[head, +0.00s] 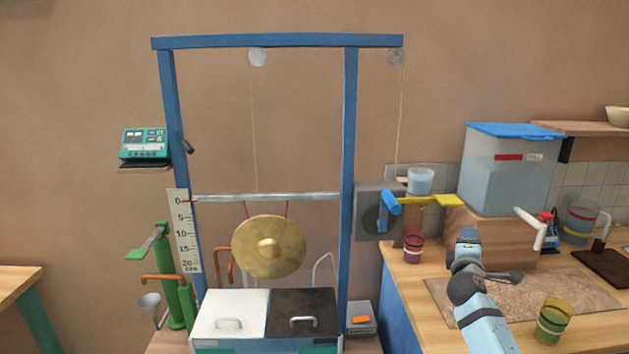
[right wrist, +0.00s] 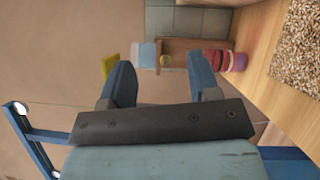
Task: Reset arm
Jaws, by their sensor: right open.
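My right arm comes in from the lower right in the head view, pale blue. My right gripper (head: 467,240) is above the counter, in front of the wooden block under the water tank. In the right wrist view the gripper (right wrist: 161,78) has its two blue fingers wide apart with nothing held between them. Beyond the fingers are a clear cup (right wrist: 146,54), a yellow piece (right wrist: 108,66) and a red cup (right wrist: 226,61). My left gripper is in neither view.
A brass gong (head: 268,247) hangs in a blue frame (head: 349,130). A grey box (head: 368,201) with a blue handle (head: 390,202) is on its right post. A yellow lever (head: 440,200) reaches right of it.

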